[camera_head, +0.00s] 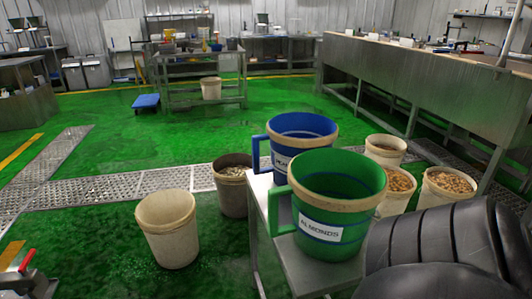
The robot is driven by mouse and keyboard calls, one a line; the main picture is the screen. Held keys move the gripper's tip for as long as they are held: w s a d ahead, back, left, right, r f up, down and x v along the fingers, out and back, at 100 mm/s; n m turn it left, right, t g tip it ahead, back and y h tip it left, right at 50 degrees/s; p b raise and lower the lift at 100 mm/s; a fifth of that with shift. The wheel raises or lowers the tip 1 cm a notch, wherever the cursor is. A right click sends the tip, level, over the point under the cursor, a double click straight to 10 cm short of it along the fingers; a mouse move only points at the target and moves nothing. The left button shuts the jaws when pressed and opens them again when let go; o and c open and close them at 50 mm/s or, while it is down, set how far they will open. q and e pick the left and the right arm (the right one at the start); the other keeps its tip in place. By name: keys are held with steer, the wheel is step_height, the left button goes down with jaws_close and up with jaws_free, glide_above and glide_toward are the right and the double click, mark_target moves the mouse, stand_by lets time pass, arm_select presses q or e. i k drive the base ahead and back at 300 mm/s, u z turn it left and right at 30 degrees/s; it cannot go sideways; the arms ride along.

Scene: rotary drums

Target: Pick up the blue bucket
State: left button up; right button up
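The blue bucket (300,124) stands upright on a small grey metal table (298,272) right of centre. It has a tan rim, a blue handle on its left side and a white label that is partly hidden. A green bucket (352,240) labelled "ALMONDS" stands in front of it and covers its lower right part. Neither of my grippers shows in the head view, so I cannot see whether they are open or shut. Nothing is seen holding the blue bucket.
Buckets with contents (449,184) stand on the floor behind the table. A pale bucket (168,240) and a dark bucket (233,195) stand left of it. A large black ribbed shape (430,250) fills the lower right. Green floor is open at left.

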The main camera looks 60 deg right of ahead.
mark_target(292, 154)
steer(key=i, duration=1.55)
steer(key=z, duration=2.9)
